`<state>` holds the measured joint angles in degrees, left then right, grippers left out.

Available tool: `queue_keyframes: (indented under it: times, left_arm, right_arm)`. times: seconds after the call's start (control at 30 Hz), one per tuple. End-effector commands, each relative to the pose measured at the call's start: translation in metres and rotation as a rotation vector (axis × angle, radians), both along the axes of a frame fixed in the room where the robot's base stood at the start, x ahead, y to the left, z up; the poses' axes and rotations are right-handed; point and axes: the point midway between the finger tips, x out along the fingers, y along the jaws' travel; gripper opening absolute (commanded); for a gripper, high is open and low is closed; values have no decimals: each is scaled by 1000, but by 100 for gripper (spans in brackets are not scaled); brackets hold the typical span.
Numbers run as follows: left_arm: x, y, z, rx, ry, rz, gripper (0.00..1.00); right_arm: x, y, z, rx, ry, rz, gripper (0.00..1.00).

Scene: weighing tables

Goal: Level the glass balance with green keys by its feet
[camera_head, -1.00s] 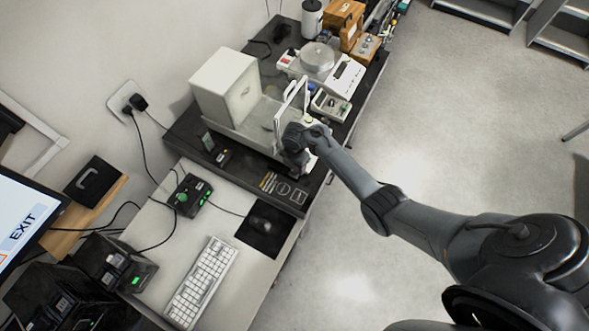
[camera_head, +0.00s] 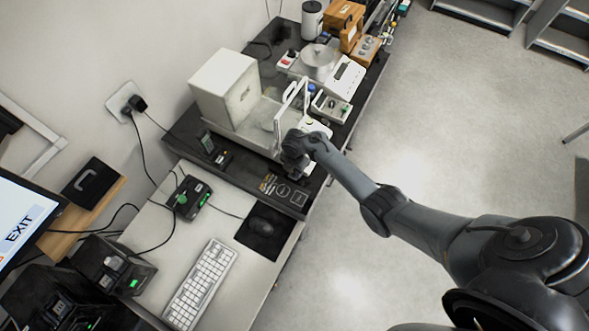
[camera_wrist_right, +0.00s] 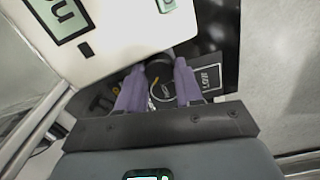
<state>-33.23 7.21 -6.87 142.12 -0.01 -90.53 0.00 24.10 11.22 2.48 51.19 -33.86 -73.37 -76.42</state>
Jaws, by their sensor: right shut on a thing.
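The glass balance (camera_head: 222,88) stands on the dark weighing table, with a white box body at the back and clear panes in front. Its front end is partly behind my right wrist. In the right wrist view its white front (camera_wrist_right: 118,35) fills the top, with a dark-framed display and a green key (camera_wrist_right: 166,5). My right gripper (camera_wrist_right: 158,82) has its two purplish fingers closed on a dark round foot (camera_wrist_right: 158,68) under the balance's front edge. The foot is mostly hidden between the fingers. The level bubble cannot be made out. My left gripper is not in view.
Behind it stand another balance with a round metal pan (camera_head: 318,60) and a small grey device (camera_head: 331,106). A keyboard (camera_head: 200,284) and mouse (camera_head: 262,225) lie on the nearer light desk. The floor to the right is clear.

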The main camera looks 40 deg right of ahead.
Motion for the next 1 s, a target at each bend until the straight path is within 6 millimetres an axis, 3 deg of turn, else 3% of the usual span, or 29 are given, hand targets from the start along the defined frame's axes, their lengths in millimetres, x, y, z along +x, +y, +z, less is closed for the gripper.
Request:
queue_keyframes:
  times: [0.17,0.43,0.77,0.8,0.93,1.0]
  left_arm:
    - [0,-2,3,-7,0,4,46]
    - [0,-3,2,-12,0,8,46]
    - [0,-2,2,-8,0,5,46]
    - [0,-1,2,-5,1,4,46]
    - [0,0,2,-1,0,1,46]
    - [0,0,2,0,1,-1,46]
  right_arm:
    - [0,-1,2,-3,0,66,5]
    - [0,-2,0,-3,0,342,5]
    - [0,0,0,1,0,374,5]
    - [0,0,0,1,0,374,38]
    - [0,0,0,1,0,373,58]
    - [0,0,0,1,0,373,61]
